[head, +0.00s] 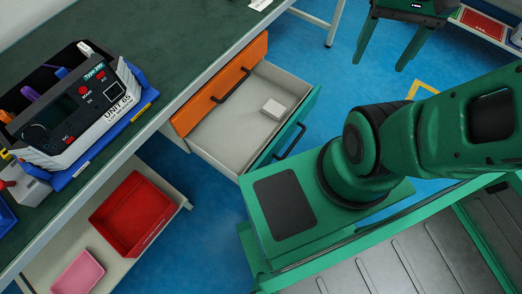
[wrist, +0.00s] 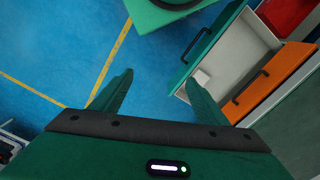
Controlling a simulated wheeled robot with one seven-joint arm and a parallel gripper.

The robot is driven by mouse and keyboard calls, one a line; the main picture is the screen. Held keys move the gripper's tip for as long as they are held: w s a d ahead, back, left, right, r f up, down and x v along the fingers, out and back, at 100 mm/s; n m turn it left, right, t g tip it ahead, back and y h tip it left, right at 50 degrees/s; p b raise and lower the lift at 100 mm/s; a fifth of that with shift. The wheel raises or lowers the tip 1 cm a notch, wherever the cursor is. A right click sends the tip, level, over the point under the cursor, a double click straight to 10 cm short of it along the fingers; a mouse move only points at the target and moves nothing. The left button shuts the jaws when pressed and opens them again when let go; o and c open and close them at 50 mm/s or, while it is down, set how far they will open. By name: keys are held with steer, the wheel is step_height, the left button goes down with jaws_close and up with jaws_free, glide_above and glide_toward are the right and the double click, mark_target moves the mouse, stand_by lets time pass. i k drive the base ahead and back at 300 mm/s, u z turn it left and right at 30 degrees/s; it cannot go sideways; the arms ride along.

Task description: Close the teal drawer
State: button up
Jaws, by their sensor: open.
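The teal drawer (head: 287,131) is pulled well out from under the bench. My gripper (head: 389,45) is open and empty, over the floor beyond the drawer's right end. In the wrist view, my gripper (wrist: 158,78) has its right finger overlapping the drawer's edge; contact cannot be told.
The green bench top (head: 170,30) carries a tester unit (head: 78,112) in a blue-edged holder. A low shelf holds a red tray (head: 132,213) and a pink tray (head: 77,273). Blue floor (head: 340,75) with yellow lines lies clear between the drawer and my gripper.

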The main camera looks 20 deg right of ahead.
mark_target(237, 138)
steer(key=z, duration=0.4)
steer(key=k, duration=1)
steer(key=u, duration=0.3)
